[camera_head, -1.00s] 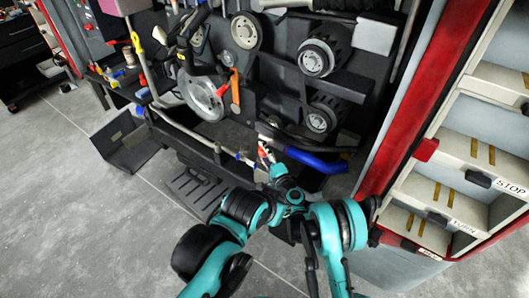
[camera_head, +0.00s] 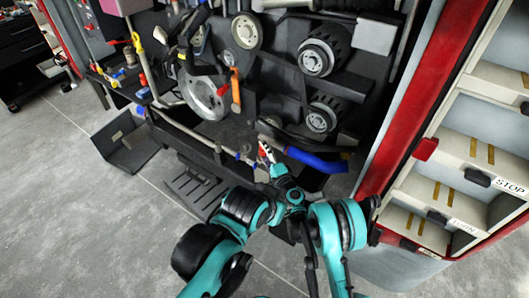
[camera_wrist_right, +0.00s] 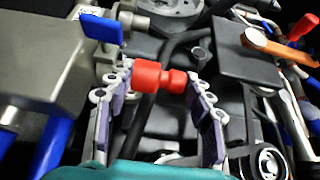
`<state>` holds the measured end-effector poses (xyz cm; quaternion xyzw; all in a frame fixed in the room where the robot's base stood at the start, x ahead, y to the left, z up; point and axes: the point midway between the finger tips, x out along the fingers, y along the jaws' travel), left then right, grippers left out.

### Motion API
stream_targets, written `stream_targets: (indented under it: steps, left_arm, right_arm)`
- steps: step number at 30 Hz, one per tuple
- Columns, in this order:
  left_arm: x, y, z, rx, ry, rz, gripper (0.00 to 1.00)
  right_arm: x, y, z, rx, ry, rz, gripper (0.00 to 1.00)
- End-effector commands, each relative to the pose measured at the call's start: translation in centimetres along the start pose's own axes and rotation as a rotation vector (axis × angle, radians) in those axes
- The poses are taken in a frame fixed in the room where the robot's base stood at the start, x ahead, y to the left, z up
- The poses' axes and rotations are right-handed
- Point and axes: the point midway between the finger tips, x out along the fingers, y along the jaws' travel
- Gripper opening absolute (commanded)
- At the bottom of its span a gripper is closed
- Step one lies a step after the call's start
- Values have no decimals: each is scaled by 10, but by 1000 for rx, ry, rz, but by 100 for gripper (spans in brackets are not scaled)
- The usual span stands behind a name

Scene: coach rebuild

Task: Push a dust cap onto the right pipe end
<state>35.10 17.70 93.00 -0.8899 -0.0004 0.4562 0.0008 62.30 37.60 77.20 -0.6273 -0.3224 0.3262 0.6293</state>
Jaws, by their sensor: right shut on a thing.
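A red dust cap (camera_wrist_right: 160,77) with a narrower waist sits between the fingertips of my right gripper (camera_wrist_right: 158,82) in the right wrist view. Both fingers touch its ends, and the gripper is shut on it. In the head view my right gripper (camera_head: 266,153) reaches up to the lower front of the machine, close to the end of a grey pipe (camera_head: 240,156) and left of a blue hose (camera_head: 318,162). I cannot tell which pipe end is the right one, or whether the cap touches it. My left gripper is not in view.
Pulleys (camera_head: 314,60) and a metal disc (camera_head: 203,97) stand behind the gripper. An orange wrench (camera_head: 235,90) hangs above left. A shelf unit (camera_head: 465,150) with a red frame stands at the right. The grey floor (camera_head: 70,210) at the left is mostly free.

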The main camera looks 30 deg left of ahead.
Motion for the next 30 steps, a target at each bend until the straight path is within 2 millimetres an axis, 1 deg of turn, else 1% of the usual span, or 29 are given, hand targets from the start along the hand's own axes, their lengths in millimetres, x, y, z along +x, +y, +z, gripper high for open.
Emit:
stream_targets:
  steps: [1, 5, 6, 8, 9, 26, 28, 29, 30]
  left_arm:
    - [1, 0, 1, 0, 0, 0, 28]
    - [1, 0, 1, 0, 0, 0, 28]
    - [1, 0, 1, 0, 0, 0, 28]
    - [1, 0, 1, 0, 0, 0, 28]
    - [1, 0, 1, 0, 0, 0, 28]
    - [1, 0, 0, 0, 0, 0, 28]
    - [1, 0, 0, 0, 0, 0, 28]
    - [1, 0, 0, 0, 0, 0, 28]
    - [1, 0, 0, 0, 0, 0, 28]
  right_arm:
    - [-1, 5, 4, -4, -8, 2, 37]
    - [-1, 6, 4, -4, -8, 2, 37]
    - [-1, 7, 4, -4, -9, 2, 54]
    - [-1, 7, 4, -5, -9, 2, 70]
    - [-1, 7, 4, -5, -9, 2, 76]
    - [-1, 4, 2, -2, -3, 1, 76]
    - [-1, 3, 1, -2, -3, 1, 91]
    - [0, 3, 1, -2, -3, 1, 95]
    - [0, 3, 1, -2, -3, 1, 97]
